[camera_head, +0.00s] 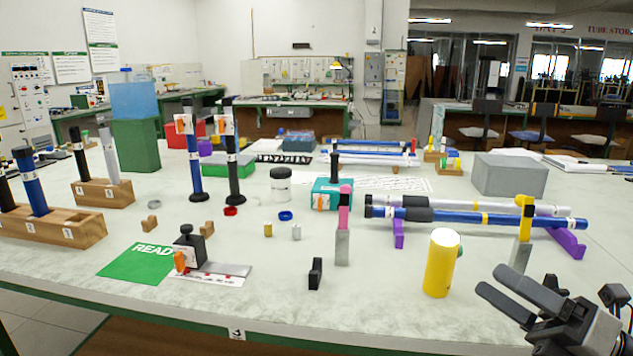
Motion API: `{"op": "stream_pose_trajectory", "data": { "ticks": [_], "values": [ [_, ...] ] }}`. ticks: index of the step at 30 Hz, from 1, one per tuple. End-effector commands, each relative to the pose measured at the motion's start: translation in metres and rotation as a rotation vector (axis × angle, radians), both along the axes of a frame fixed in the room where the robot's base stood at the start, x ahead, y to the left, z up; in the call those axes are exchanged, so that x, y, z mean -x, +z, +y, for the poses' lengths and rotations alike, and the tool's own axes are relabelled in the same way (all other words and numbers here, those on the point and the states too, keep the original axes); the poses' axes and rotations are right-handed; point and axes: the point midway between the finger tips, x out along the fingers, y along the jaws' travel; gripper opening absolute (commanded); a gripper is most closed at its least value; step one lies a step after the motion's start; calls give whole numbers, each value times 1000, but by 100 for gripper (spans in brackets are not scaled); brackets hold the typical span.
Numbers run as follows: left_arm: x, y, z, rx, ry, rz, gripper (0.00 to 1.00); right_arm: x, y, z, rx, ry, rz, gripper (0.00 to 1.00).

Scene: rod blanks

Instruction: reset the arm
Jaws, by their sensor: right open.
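My right gripper (507,291) shows at the lower right, over the front right part of the table. Its two dark fingers are apart and nothing is between them. A yellow cylinder (440,264) stands upright to the left of its fingers, apart from them. My left gripper is not in view. A blue rod (490,217) and a grey rod (465,206) lie side by side across purple supports (566,242) behind the right gripper.
The pale table (370,310) has clear room at its front middle. Wooden blocks (60,232) holding upright rods stand at the left. A green READ card (137,263), a small black block (315,274) and a grey box (509,175) also stand or lie on the table.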

Motion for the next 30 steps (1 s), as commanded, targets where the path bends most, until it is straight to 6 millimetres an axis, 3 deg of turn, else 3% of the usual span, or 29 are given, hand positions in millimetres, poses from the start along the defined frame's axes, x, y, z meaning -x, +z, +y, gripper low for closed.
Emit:
{"op": "stream_pose_trajectory", "data": {
  "ticks": [2,5,9,12,15,21,30],
  "values": [
    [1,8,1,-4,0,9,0,-3,-7,5,-301,-24,149,71],
    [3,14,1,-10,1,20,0,-7,-46,6,-761,-105,437,71],
    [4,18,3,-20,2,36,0,12,-143,29,-1331,-282,933,71],
    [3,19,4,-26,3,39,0,41,-196,60,-1564,-390,1212,71],
    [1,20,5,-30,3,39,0,70,-229,90,-1708,-473,1425,71],
    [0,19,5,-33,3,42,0,102,-255,123,-1820,-555,1631,71],
    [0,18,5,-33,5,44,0,104,-257,125,-1826,-562,1645,71]
  ]
}}
